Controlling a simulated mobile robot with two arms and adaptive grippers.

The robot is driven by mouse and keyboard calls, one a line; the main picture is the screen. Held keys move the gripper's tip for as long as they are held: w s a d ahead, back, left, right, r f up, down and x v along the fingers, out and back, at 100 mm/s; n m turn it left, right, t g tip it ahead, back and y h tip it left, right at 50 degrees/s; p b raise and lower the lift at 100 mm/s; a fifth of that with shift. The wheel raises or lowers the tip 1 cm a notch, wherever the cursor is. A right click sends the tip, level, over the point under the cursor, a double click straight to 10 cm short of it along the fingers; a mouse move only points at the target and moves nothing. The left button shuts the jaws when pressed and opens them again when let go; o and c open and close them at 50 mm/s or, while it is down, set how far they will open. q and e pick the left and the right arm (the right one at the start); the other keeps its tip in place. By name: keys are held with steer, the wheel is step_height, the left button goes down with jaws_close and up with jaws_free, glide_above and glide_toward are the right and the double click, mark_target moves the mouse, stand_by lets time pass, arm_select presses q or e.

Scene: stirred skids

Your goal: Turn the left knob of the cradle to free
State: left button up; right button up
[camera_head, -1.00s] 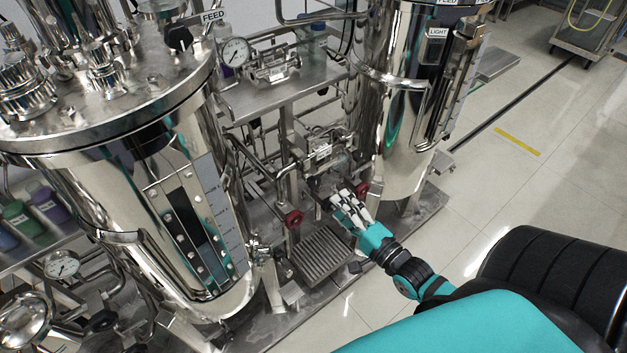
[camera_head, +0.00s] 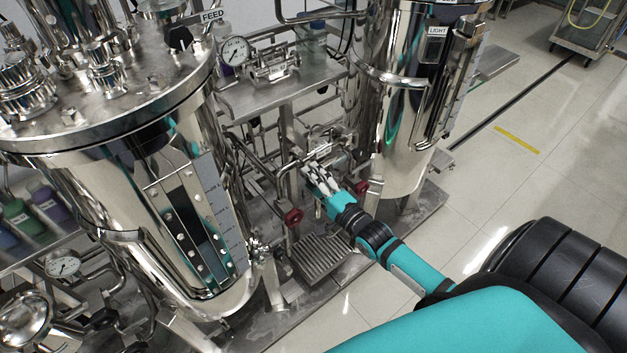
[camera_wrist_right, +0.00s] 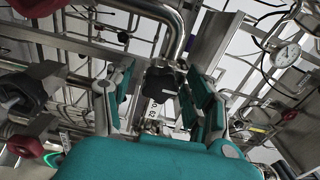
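My right gripper (camera_head: 314,172) reaches in between the two steel vessels, at the metal cradle (camera_head: 325,140), and covers part of it. In the right wrist view my right gripper (camera_wrist_right: 160,95) is open, with its fingers well apart. A black lobed knob (camera_wrist_right: 161,80) shows between and beyond the fingers. A small white label plate (camera_wrist_right: 152,112) is just below the knob. I cannot tell whether a finger touches the knob. Another labelled fitting (camera_head: 277,68) sits on the upper shelf. My left gripper is in neither view.
A large steel vessel (camera_head: 110,205) stands at left, another (camera_head: 400,120) behind right. A pressure gauge (camera_head: 235,50) is on the upper shelf. Pipes crowd the wrist view. Open floor (camera_head: 500,190) lies right.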

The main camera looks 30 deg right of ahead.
jaws_close()
steer(key=shift+n, duration=0.4)
steer(key=n+p, duration=0.1)
steer(key=n, duration=0.1)
steer(key=shift+r+n+p, duration=0.1)
steer(key=shift+n+p, duration=0.25)
steer(key=shift+n, duration=0.05)
steer(key=n+p, duration=0.1)
steer(key=n, duration=0.4)
steer(key=shift+p, duration=0.4)
steer(key=n+p, duration=0.1)
steer(key=n, duration=0.5)
steer(key=shift+n, duration=0.4)
steer(key=n, duration=0.3)
steer(key=shift+n+p, duration=0.3)
steer(key=shift+p, duration=0.05)
steer(key=shift+n, duration=1.5)
